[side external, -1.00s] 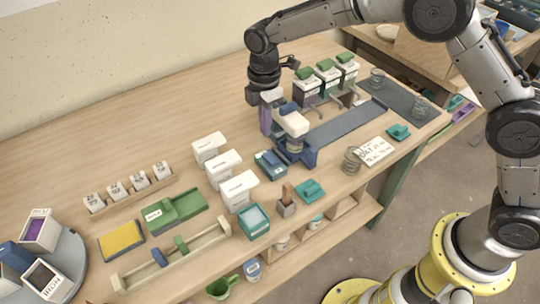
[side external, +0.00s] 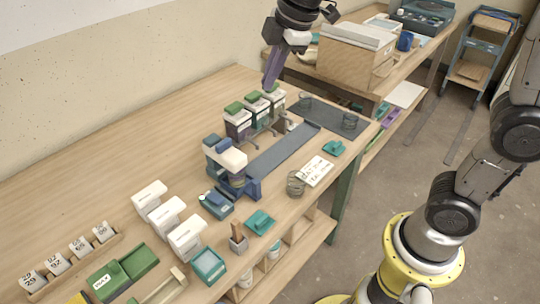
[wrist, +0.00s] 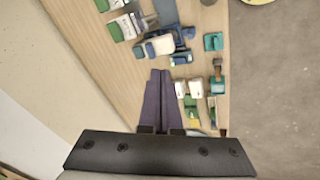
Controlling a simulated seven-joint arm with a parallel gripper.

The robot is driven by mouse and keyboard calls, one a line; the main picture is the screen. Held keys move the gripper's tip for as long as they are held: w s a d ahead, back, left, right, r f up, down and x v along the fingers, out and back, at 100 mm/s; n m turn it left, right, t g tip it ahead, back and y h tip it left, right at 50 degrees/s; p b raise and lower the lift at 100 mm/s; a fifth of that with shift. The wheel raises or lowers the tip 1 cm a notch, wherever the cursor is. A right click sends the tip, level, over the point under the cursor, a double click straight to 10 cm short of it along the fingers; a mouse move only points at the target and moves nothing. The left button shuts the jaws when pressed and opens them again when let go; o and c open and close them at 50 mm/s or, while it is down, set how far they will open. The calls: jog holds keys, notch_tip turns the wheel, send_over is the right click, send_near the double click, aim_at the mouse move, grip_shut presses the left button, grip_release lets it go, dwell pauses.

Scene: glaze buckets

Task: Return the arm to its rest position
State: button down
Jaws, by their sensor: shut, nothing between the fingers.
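My gripper (side external: 268,84) is at the top centre of the side external view, raised above the bench. Its purple fingers point down and are shut with nothing between them; they also show in the wrist view (wrist: 160,76). In the side external view the fingers hang over the far part of the bench, near the row of green-lidded buckets (side external: 257,108). Much of my arm between the gripper and the base is outside that view.
The wooden bench (side external: 150,120) has free room on its wall side. A blue-and-white device (side external: 225,156) stands by a dark strip (side external: 285,150). White containers (side external: 167,215) and a number-tag rack (side external: 70,262) stand nearer. A second bench with a wooden box (side external: 350,62) lies behind.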

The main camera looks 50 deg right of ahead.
jog(key=s+d+r+m+t, duration=0.1)
jog(key=s+d+r+m, duration=0.15)
jog(key=s, duration=0.45)
jog(key=s+d+f+m, duration=0.1)
jog(key=s+f+m, duration=0.3)
jog(key=s, duration=0.3)
jog(key=s+d+f+m, duration=0.2)
jog(key=s+f+m, duration=0.2)
jog(key=s+m, duration=0.3)
jog(key=shift+s+d+f+h, duration=0.25)
jog(key=shift+s+f+h, duration=0.1)
jog(key=shift+s, duration=0.1)
